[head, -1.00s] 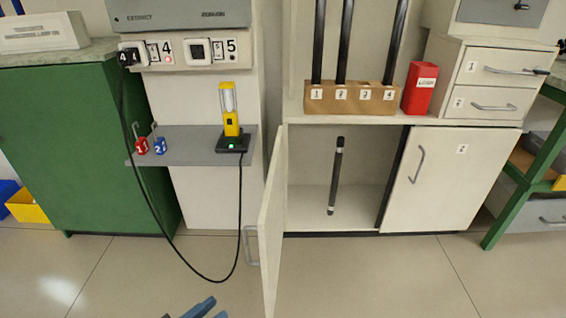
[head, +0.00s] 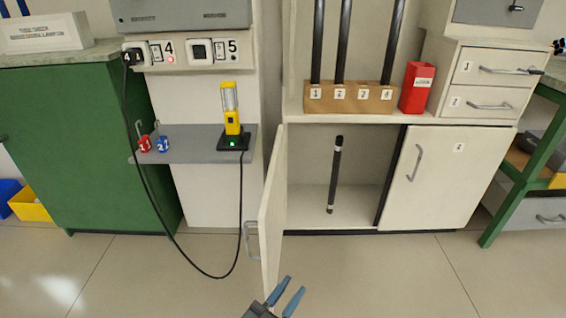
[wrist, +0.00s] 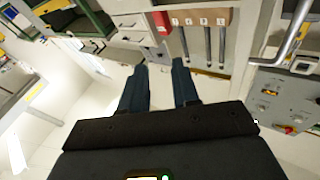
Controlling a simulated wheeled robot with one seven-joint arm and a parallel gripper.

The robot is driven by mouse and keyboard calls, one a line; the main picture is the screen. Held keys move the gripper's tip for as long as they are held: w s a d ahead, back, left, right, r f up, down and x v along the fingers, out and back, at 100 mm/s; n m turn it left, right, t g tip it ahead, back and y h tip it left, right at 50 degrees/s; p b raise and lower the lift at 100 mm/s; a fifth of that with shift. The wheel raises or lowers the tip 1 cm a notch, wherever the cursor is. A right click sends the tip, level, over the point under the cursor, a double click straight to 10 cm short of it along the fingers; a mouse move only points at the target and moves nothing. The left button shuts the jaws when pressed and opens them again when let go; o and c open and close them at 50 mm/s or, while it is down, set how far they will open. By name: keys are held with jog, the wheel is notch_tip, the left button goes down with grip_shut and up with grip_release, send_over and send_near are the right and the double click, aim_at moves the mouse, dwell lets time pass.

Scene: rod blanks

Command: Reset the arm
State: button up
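My gripper (head: 286,297) shows at the bottom of the head view, low in front of the open cabinet door (head: 271,210). Its two blue fingers are apart with nothing between them. The fingers also show in the wrist view (wrist: 160,88), spread and empty, with the floor between them. A black rod (head: 335,175) stands slightly tilted inside the open cabinet compartment, apart from my gripper. Several dark rods (head: 343,45) stand in a numbered wooden block (head: 350,98) on the counter.
A red box (head: 418,88) stands beside the block. A closed cabinet door (head: 440,185) is on the right. A yellow lamp (head: 231,108) sits on a grey shelf (head: 190,148), its black cable (head: 176,243) hanging in a loop. The floor (head: 380,275) in front is clear.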

jog(key=s+d+r+n+t+y, duration=0.1)
jog(key=s+d+n+t+y, duration=0.25)
jog(key=d, duration=0.65)
jog(key=s+d+n+t+y, duration=0.2)
jog(key=s+d+y, duration=0.15)
jog(key=d, duration=0.55)
jog(key=s+d+r+n+g+y, duration=0.1)
jog(key=s+d+r+n+y, duration=0.15)
jog(key=s, duration=0.75)
jog(key=s+d+r+n+g+y, duration=0.2)
jog(key=s+r+n+y, duration=0.15)
jog(key=s, duration=0.55)
jog(key=s+a+r+m+g, duration=0.2)
jog(key=s+a+r+g, duration=0.15)
jog(key=s+r, duration=0.85)
notch_tip(320, 180, up, 24)
jog(key=p, duration=2.5)
jog(key=shift+r+g+h, duration=0.25)
jog(key=shift+g+h, duration=0.05)
